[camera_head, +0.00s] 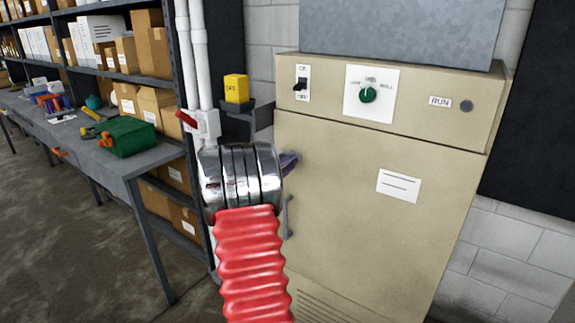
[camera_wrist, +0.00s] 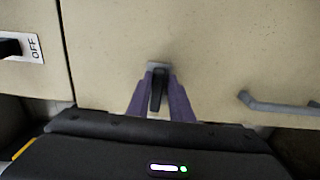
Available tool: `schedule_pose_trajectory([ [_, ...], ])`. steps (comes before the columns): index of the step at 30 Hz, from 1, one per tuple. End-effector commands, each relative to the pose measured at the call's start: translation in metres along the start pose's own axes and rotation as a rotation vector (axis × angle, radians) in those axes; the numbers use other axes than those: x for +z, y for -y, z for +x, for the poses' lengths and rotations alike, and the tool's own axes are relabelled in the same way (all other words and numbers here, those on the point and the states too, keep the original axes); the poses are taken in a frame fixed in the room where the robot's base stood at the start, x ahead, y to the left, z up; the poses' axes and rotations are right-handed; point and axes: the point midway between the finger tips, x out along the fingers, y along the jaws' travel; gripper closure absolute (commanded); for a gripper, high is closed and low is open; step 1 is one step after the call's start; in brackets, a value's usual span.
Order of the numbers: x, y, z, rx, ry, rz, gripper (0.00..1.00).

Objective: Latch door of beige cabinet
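The beige cabinet (camera_head: 375,185) stands ahead, and its door (camera_head: 340,230) looks flush with the frame. In the wrist view the cabinet door (camera_wrist: 230,45) fills most of the upper picture. A small black latch lever (camera_wrist: 158,88) on a grey plate sits near the door's edge. My gripper (camera_wrist: 158,95) has its purple fingers on both sides of this lever, seemingly touching it. In the head view my gripper (camera_head: 289,162) is at the door's upper left edge, partly behind my wrist, and the latch is hidden there.
A grey pull handle (camera_head: 288,217) is below the latch. Above are a black toggle switch (camera_head: 300,85) and a green knob (camera_head: 368,95). A yellow box (camera_head: 236,88) and a red-levered valve (camera_head: 187,120) on white pipes stand close left. A workbench (camera_head: 150,160) is farther left.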

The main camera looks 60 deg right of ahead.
Motion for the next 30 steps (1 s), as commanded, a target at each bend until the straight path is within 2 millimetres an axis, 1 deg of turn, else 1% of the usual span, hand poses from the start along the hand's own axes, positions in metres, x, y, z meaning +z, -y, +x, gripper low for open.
schedule_pose_trajectory([
  [1, 0.001, 0.002, 0.000, -0.002, 0.002, -0.001, 0.79],
  [6, 0.000, 0.000, 0.000, 0.000, 0.000, -0.001, 0.67],
  [14, -0.001, -0.001, -0.001, 0.002, -0.002, -0.001, 0.67],
  [17, -0.001, -0.002, -0.005, 0.002, -0.002, 0.000, 0.67],
  [23, -0.002, -0.001, -0.026, 0.002, -0.004, -0.002, 0.67],
  [30, -0.002, -0.001, -0.067, 0.002, -0.004, -0.001, 0.67],
])
